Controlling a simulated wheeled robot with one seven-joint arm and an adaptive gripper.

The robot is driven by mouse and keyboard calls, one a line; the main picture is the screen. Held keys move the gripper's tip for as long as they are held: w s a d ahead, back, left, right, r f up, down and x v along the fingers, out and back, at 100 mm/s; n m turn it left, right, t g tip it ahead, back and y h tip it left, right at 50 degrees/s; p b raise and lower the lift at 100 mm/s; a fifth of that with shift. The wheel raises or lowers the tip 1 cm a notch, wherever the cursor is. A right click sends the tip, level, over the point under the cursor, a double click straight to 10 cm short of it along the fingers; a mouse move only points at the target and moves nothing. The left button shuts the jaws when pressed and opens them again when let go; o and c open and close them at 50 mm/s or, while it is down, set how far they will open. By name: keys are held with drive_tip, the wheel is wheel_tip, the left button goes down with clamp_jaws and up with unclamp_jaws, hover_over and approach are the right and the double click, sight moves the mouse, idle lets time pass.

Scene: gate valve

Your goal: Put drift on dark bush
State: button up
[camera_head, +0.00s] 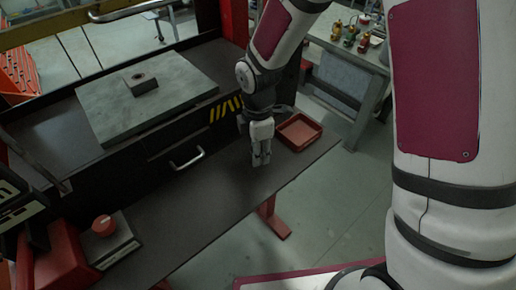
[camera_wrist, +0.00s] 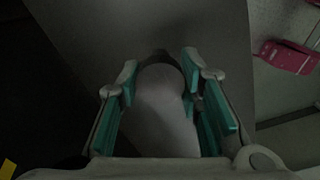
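My gripper (camera_head: 261,161) points down above the dark bench top, left of the red tray. In the wrist view my gripper (camera_wrist: 158,82) has its green-padded fingers on both sides of a pale, round-ended piece, apparently the drift (camera_wrist: 163,115). They look closed on it. A dark curved edge shows just beyond its round end; I cannot tell whether that is a bush or shadow. In the head view the held piece is too small to make out. A small dark block with a round hole (camera_head: 141,84) sits on the grey slab; it may be the dark bush.
The grey slab (camera_head: 190,90) lies on the back of the bench. An empty red tray (camera_head: 299,132) is at the right end. A scale-like box with a red knob (camera_head: 103,224) stands at front left. The bench middle is clear. A drawer handle (camera_head: 187,158) faces forward.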

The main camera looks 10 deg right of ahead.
drive_tip(key=shift+o, duration=1.3)
wheel_tip(320, 180, up, 12)
drive_tip(key=b, duration=0.1)
drive_tip(key=shift+r, duration=0.2)
